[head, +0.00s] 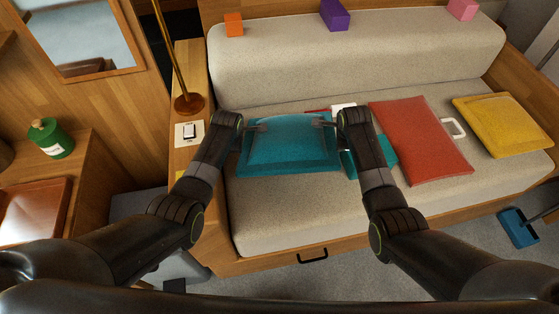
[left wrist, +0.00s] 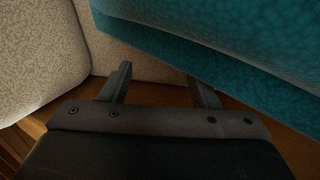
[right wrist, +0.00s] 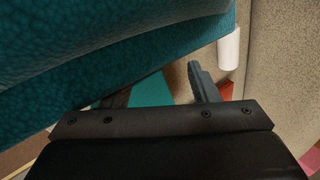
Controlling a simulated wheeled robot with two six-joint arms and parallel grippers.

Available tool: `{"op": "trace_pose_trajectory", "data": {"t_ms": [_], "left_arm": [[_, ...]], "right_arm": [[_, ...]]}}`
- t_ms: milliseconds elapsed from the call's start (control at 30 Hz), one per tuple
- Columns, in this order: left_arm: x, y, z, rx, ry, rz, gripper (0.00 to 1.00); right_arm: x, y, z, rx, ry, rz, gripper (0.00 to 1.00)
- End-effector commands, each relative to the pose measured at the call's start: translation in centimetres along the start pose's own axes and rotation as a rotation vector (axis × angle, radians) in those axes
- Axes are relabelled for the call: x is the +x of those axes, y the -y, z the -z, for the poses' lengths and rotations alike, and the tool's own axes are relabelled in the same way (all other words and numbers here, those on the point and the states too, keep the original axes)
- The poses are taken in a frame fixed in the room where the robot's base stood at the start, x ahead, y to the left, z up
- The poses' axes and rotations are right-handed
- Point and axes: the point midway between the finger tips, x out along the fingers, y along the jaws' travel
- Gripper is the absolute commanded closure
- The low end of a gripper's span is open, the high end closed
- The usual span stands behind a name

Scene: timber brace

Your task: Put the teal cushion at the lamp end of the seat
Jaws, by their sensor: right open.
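The teal cushion (head: 290,148) is at the left part of the seat (head: 290,207), near the lamp (head: 189,103), whose brass pole stands on the wooden ledge to the left. My left gripper (head: 262,127) is at the cushion's left side and my right gripper (head: 322,122) at its right side. The cushion also shows in the left wrist view (left wrist: 235,50) and the right wrist view (right wrist: 90,50).
A red cushion (head: 418,140) and a yellow cushion (head: 505,124) lie to the right. A flat teal item (head: 385,150) is partly hidden by my right arm. Orange (head: 234,24), purple (head: 335,15) and pink (head: 462,9) blocks sit on the backrest. A white switch (head: 189,131) is by the lamp.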

Motion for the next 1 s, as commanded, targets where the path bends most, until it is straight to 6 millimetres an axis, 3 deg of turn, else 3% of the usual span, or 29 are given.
{"op": "trace_pose_trajectory", "data": {"t_ms": [33, 1000], "left_arm": [[-0.5, -0.4, -0.8, -0.006, 0.017, -0.006, 0.45], [-6.4, -2.1, 0.7, 0.006, 0.011, 0.001, 0.45]], "right_arm": [[-0.1, 0.0, -0.7, 0.005, 0.017, 0.001, 0.45], [0.0, 0.0, 0.7, 0.001, 0.009, 0.0, 0.45]]}}
